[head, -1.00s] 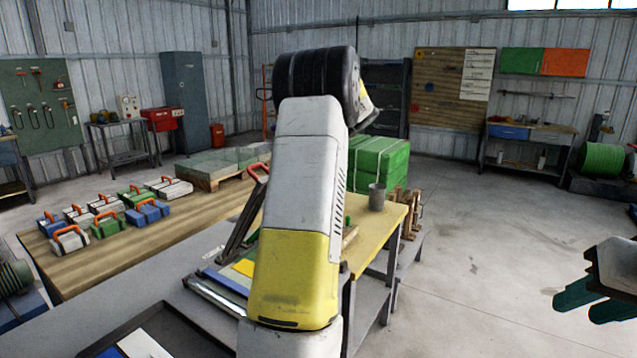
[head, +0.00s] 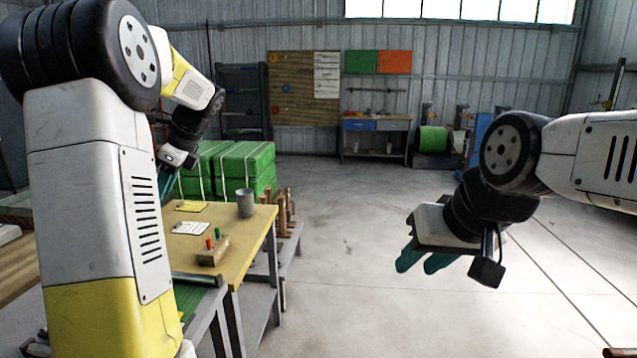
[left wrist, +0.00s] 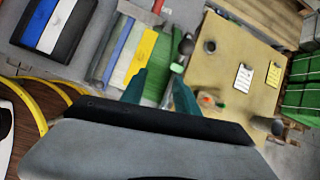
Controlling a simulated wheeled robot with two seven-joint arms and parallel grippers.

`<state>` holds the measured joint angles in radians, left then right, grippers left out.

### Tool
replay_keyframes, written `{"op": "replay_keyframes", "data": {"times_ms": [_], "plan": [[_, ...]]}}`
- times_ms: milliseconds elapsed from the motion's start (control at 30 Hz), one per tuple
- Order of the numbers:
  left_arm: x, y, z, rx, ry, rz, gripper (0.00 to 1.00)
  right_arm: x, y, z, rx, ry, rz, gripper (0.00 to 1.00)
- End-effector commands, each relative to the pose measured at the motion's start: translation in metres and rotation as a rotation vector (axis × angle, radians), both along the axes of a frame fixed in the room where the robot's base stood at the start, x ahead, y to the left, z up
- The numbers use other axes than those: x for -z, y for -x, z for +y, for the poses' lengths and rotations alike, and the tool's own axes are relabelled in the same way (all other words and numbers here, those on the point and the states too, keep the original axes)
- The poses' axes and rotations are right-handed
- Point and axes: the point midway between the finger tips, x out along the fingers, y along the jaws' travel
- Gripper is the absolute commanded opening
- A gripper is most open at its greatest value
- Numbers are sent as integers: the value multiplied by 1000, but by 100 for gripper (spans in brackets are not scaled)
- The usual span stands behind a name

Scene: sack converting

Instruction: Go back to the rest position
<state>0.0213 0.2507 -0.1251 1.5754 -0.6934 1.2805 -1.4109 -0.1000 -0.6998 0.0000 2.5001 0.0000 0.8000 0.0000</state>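My left arm fills the left of the head view, and its gripper (head: 165,180) is partly hidden behind my arm there. In the left wrist view my left gripper (left wrist: 158,78) shows two teal fingers spread apart with nothing held between them, above the bench area. My right gripper (head: 417,268) hangs over open floor at the right of the head view. Its two teal fingers are apart and empty, pointing down and left.
A yellow-topped table (head: 245,240) carries a grey cup (head: 245,203) and a small wooden block (head: 213,250) with coloured pegs. Green strapped bales (head: 245,165) stand behind it. A workbench (head: 375,140) is at the back wall. The middle floor (head: 350,230) is clear.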

Motion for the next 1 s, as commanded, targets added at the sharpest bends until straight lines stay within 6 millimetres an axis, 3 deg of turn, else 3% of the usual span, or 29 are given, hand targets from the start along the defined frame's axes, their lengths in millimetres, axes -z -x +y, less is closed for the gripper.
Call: {"op": "replay_keyframes", "data": {"times_ms": [33, 233, 500, 700, 1000], "plan": [[-7, 18, -19, -62, 61, -91, 37, 0, 0, 0, 0, 0, 0, 33], [-13, 83, -100, -388, 347, -401, 37, 0, 0, 0, 0, 0, 0, 33], [-1, 176, -198, -899, 748, -640, 37, 0, 0, 0, 0, 0, 0, 33], [15, 218, -237, -1187, 938, -683, 37, 0, 0, 0, 0, 0, 0, 33], [21, 229, -247, -1283, 991, -685, 37, 0, 0, 0, 0, 0, 0, 33]]}}
